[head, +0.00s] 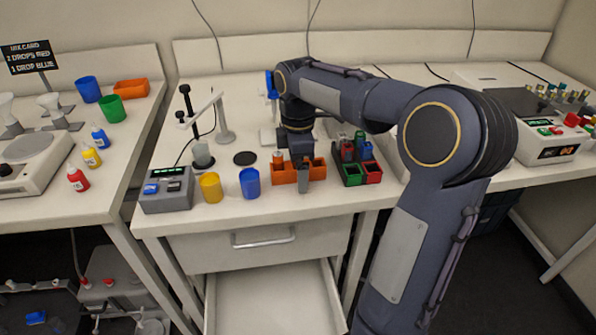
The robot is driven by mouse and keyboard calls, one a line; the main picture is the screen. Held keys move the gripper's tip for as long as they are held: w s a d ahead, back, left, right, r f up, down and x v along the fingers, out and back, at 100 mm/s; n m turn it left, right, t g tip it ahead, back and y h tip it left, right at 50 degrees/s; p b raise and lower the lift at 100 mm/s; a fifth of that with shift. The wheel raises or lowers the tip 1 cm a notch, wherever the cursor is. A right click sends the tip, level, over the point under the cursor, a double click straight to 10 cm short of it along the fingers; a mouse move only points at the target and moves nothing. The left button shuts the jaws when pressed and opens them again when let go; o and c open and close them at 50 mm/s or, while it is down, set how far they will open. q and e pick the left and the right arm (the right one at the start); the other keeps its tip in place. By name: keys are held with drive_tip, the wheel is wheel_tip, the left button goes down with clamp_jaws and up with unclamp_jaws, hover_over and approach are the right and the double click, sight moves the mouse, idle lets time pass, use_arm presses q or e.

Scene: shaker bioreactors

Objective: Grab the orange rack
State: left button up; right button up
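The orange rack (284,175) stands on the middle bench near its front edge, with a small capped item at its left part. My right arm comes in from the right and reaches down over the rack. My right gripper (304,180) is at the rack's right half, with a grey finger in front of its near face. The other finger is hidden, so I cannot tell whether the gripper is closed on the rack. My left gripper is not in view.
A blue cup (249,183) and a yellow cup (210,186) stand left of the rack. A red and green bin set (362,172) stands close on the right. Below, a drawer (270,300) is open. A stirrer with a grey control box (166,192) stands at the left.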

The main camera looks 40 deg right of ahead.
drive_tip(key=c, duration=0.8)
drive_tip(key=shift+o, duration=0.2)
drive_tip(key=shift+r, duration=0.1)
